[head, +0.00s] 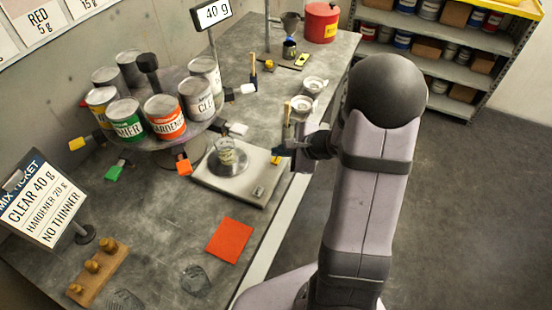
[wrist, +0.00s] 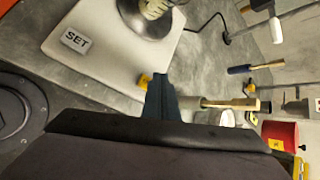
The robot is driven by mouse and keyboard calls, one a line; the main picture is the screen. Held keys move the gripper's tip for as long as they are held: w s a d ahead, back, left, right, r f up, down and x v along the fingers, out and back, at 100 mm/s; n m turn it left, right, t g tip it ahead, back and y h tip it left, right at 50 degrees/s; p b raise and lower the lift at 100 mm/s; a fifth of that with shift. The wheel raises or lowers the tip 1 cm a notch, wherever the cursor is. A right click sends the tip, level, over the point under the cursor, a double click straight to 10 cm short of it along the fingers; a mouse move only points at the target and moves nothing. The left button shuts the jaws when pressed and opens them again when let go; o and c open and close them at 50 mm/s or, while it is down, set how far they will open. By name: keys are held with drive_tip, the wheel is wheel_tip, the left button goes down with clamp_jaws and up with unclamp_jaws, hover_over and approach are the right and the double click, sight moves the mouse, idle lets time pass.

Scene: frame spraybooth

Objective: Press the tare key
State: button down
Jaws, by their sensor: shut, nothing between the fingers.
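The pale scale (head: 215,188) stands on the bench, and a clear cup (head: 226,150) sits on its round pan (head: 229,164). A yellow key (head: 275,160) is on the scale's right side; it also shows in the wrist view (wrist: 144,80), partly hidden, with no readable label. A grey key marked SET (wrist: 74,40) is at the near corner of the scale. My gripper (head: 281,150) is shut and empty, with its fingertips (wrist: 161,80) right beside the yellow key. I cannot tell whether they touch it. The display (head: 212,13) on a post reads 40 g.
A carousel of paint cans (head: 165,117) with coloured spouts stands left of the scale. White bowls (head: 302,104) and a red container (head: 320,22) are farther along the bench. An orange square (head: 230,240) lies in front. A ticket (head: 40,200) reads CLEAR 40 g, HARDENER 20 g, NO THINNER.

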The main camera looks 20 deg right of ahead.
drive_tip(key=shift+f+b, duration=0.85)
drive_tip(key=shift+b, duration=0.4)
idle(1.0)
drive_tip(key=shift+r, duration=0.15)
drive_tip(key=shift+r+p, duration=0.6)
drive_tip(key=shift+r, duration=0.1)
idle(0.3)
wheel_tip(320, 180, up, 5)
drive_tip(key=p, duration=0.3)
drive_tip(key=shift+p, duration=0.35)
idle(0.6)
